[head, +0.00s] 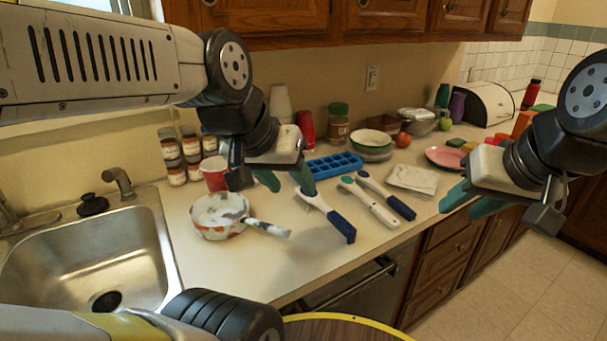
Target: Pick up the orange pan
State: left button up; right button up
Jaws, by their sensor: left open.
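The orange pan (218,229) sits on the counter just right of the sink, its outside patterned orange and white. Its inside looks whitish with grey patches, and its pale handle (268,229) points right. My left gripper (287,183) is above the counter, up and to the right of the pan, with its teal fingers apart and nothing between them. My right gripper (461,206) is at the right, near the counter's front edge, far from the pan. Its teal fingers show apart and empty.
The steel sink (135,240) lies left of the pan. Bare counter lies in front.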

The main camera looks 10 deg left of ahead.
aim_at(219, 215)
jog(key=u, duration=1.3)
jog(key=z, duration=0.5)
jog(key=j+z, duration=0.1)
jog(key=z, duration=0.9)
jog(key=k+z, duration=0.1)
jog(key=z, duration=0.9)
jog(key=k+l+z, duration=0.15)
jog(key=k, duration=1.05)
jog(key=i+j, duration=0.25)
jog(key=j, duration=0.1)
